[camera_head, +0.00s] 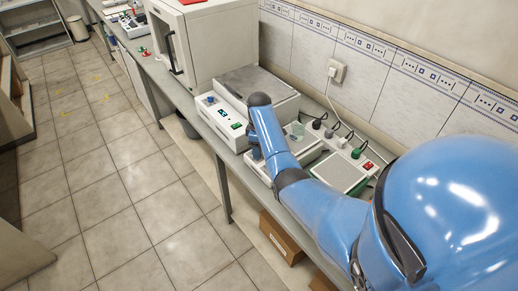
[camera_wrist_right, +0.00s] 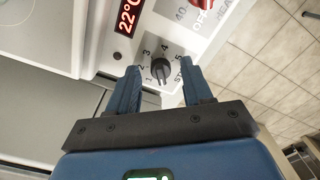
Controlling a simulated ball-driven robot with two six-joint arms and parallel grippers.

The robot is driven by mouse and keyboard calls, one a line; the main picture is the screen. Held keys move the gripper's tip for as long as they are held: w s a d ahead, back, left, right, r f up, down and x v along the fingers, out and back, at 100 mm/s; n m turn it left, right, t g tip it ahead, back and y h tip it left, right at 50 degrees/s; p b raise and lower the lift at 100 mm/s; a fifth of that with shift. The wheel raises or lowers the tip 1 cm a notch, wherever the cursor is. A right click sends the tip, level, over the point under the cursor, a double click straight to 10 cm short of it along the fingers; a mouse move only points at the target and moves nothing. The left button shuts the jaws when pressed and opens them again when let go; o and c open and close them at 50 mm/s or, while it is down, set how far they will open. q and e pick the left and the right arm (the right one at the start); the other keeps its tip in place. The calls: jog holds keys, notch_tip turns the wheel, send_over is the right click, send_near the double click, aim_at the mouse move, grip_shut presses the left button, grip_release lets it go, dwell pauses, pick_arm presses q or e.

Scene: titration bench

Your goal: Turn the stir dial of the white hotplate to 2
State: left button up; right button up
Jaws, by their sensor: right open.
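The white hotplate (camera_wrist_right: 90,40) fills the upper left of the right wrist view, with a red display reading 22°C. Its black stir dial (camera_wrist_right: 161,69) is ringed by the numbers 1 to 5. I cannot tell for sure which number the dial points at. My right gripper (camera_wrist_right: 161,84) is open, with one blue finger on each side of the dial; contact is not clear. In the head view, my right arm covers much of the hotplate (camera_head: 311,158) and hides the dial. My left gripper is out of view.
A red heat knob (camera_wrist_right: 204,4) is just beyond the stir dial. The tiled floor (camera_head: 130,185) is open.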

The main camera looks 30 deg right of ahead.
jog(key=shift+f, duration=0.45)
grip_shut()
